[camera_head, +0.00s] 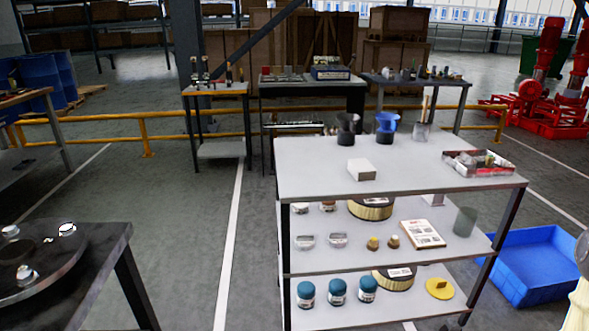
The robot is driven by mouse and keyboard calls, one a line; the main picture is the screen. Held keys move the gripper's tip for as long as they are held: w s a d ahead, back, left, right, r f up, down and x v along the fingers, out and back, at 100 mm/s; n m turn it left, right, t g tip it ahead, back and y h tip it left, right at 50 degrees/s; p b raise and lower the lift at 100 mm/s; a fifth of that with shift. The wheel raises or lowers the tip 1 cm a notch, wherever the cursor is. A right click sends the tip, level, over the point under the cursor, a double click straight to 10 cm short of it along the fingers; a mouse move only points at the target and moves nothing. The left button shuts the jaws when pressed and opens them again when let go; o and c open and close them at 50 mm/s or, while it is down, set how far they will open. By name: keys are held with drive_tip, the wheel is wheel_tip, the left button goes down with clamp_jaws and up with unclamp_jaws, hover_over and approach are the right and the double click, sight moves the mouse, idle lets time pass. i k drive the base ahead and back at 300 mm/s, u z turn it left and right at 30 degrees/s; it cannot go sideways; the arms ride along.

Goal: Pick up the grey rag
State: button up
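I cannot make out a grey rag for certain. A small grey shape (421,132) stands at the back edge of the cart's top shelf (310,175), too small to identify. A shallow tray (479,163) of mixed small items sits at the right of that shelf; its contents are too small to tell apart. A white block or box (361,169) lies near the front of the shelf. My gripper is not in view.
A dark cup (346,130) and a blue funnel-like vessel (386,126) stand at the shelf's back. Lower shelves hold jars and tins. A blue bin (541,266) is right of the cart. A dark table (95,265) is front left, with clear floor between.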

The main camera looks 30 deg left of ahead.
sight(362, 171)
drive_tip(key=z, duration=1.5)
drive_tip(key=i, duration=1.25)
drive_tip(key=u, duration=2.75)
